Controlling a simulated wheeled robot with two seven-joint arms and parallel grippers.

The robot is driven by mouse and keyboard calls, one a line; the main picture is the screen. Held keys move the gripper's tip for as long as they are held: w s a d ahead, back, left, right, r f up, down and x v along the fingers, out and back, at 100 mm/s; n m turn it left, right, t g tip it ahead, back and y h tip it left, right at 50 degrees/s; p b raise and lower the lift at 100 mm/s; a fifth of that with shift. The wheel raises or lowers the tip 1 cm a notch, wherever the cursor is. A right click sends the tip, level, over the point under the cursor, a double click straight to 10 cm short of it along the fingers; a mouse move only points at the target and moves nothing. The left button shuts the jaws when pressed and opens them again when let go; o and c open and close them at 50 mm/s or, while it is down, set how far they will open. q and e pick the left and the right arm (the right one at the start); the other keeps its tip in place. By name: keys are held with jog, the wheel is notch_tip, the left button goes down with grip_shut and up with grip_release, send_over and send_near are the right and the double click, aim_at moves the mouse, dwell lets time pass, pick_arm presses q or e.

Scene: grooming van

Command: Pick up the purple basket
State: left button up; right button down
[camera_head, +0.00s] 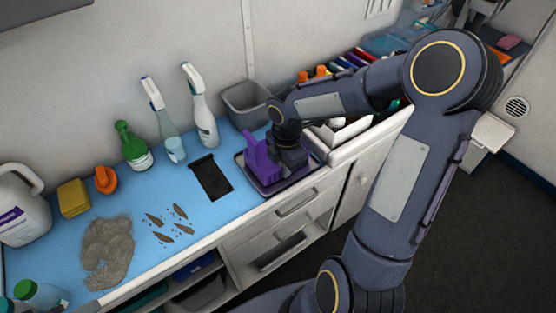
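The purple basket (262,168) sits at a dark tray (309,172) near the front edge of the blue counter. It is partly hidden by my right gripper (289,158). My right arm reaches in from the right, and this gripper points down at the basket's right side, touching it or very close. The fingertips are hidden, so I cannot tell whether they are open or shut. My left gripper is not in view.
A grey bin (246,104) stands behind the basket. Two spray bottles (200,112), a green bottle (133,148) and a black flat item (210,178) are to the left. Colourful bottles (345,62) stand back right. Grey-brown debris (107,250) covers the left counter.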

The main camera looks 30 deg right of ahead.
jog(key=shift+r, duration=0.15)
jog(key=shift+r, duration=0.25)
notch_tip(320, 180, up, 2)
jog(key=shift+r, duration=0.1)
jog(key=s+d+r+p, duration=0.1)
jog(key=s+d+r, duration=0.2)
jog(key=s+r, duration=0.7)
jog(key=s, duration=0.3)
jog(key=shift+s, duration=0.4)
